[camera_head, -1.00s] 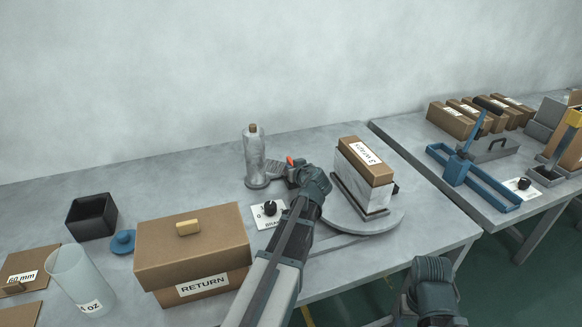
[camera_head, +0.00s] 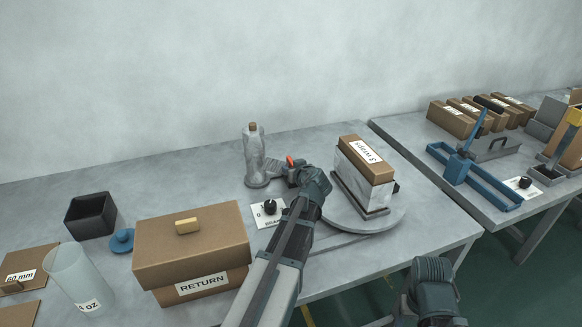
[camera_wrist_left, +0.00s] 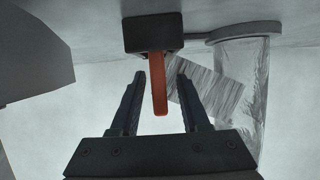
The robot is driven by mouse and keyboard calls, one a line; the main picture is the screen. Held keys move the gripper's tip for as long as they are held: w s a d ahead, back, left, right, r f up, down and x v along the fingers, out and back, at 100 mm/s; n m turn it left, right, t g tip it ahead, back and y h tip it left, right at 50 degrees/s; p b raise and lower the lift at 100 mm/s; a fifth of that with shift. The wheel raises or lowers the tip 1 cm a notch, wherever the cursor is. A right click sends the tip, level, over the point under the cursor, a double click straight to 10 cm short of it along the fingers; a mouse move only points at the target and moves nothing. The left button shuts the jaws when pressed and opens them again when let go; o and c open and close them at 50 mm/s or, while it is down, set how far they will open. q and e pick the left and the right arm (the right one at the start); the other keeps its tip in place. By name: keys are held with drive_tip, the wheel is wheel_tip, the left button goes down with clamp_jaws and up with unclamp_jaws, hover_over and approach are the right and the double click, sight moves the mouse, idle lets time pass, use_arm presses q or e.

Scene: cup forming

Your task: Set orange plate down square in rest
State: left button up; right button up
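The orange plate (camera_head: 290,161) shows as a small orange-red tip by my left gripper in the head view. In the left wrist view the orange plate (camera_wrist_left: 158,85) is a narrow upright strip in a dark block-shaped rest (camera_wrist_left: 152,33). My left gripper (camera_wrist_left: 161,74) has its fingers apart on either side of the plate, with a gap visible on both sides. In the head view the left gripper (camera_head: 298,174) hides most of the rest. My right gripper (camera_head: 433,285) hangs low in front of the table; its fingers cannot be made out.
A clear bottle-like cylinder (camera_head: 254,155) stands close behind my left gripper. A labelled block stack (camera_head: 365,170) is to its right, and a black knob (camera_head: 270,207) to its left. The RETURN box (camera_head: 192,250) is further left. A second table (camera_head: 480,200) stands at right.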

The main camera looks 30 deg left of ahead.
use_arm(q)
drive_tip(key=shift+s+d+r+p, duration=0.3)
drive_tip(key=p+v, duration=0.4)
drive_tip(key=v, duration=0.8)
drive_tip(key=shift+s+d+p, duration=0.3)
drive_tip(key=shift+d+p, duration=0.05)
use_arm(e)
wheel_tip(320, 180, up, 5)
drive_tip(key=shift+r, duration=0.15)
use_arm(q)
drive_tip(key=shift+d, duration=0.1)
use_arm(e)
drive_tip(key=shift+s+d, duration=0.1)
